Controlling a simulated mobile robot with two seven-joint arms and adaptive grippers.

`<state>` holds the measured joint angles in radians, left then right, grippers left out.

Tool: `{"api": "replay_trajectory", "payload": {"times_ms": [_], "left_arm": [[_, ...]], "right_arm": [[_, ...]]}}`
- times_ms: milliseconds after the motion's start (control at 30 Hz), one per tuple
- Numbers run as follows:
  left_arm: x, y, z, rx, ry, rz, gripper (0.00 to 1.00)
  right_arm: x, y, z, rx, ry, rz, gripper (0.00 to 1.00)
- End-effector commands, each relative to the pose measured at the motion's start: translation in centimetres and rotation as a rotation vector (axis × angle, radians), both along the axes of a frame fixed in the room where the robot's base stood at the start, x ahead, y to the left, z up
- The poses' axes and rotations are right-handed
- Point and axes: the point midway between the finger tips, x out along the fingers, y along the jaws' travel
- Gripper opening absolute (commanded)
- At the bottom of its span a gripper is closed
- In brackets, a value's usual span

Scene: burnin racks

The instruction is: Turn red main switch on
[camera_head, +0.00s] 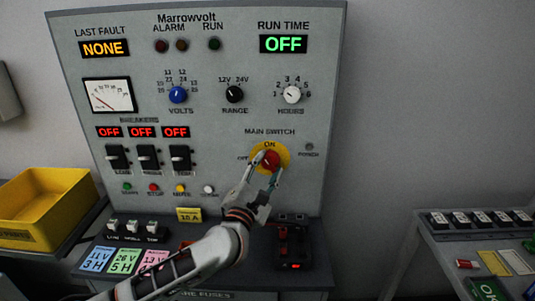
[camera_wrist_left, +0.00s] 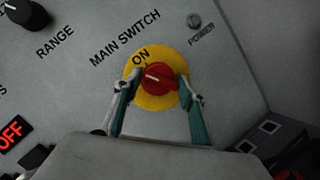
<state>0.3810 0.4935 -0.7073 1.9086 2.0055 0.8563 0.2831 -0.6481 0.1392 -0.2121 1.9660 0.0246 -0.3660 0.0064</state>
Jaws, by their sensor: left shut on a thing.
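The red main switch (camera_head: 270,160) is a round knob on a yellow disc, low on the right side of the grey panel (camera_head: 215,60). It also shows in the left wrist view (camera_wrist_left: 159,78), with a white mark on its left part, below the word ON. My left gripper (camera_head: 266,163) is at the knob, one finger on each side. In the left wrist view the fingers of my left gripper (camera_wrist_left: 158,88) are shut on the knob. The OFF label is partly hidden in the head view. My right gripper is not in view.
The panel has a blue volts knob (camera_head: 178,95), a black range knob (camera_head: 234,94) and a white hours knob (camera_head: 292,94). The run time display (camera_head: 284,44) reads OFF. A yellow bin (camera_head: 45,205) stands at left. A bench with several modules (camera_head: 480,218) stands at right.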

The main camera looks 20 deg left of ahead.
Motion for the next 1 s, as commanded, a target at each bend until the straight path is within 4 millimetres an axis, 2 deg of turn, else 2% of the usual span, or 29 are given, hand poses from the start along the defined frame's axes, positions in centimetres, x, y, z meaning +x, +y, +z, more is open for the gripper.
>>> {"api": "replay_trajectory", "payload": {"times_ms": [33,200,267,600,1000], "left_arm": [[0.1,0.3,0.6,0.046,0.011,0.005,0.19],[0.1,0.3,0.5,0.193,0.05,0.004,0.19],[0.1,0.3,0.5,0.24,0.063,0.003,0.19],[0.1,0.3,0.7,0.442,0.121,0.004,0.19],[0.1,0.2,0.8,0.519,0.143,0.004,0.19]], "right_arm": [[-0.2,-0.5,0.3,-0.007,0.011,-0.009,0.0],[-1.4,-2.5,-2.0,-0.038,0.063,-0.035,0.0],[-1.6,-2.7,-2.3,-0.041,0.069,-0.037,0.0],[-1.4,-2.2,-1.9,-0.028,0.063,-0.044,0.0],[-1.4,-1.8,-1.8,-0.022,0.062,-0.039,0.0]]}}
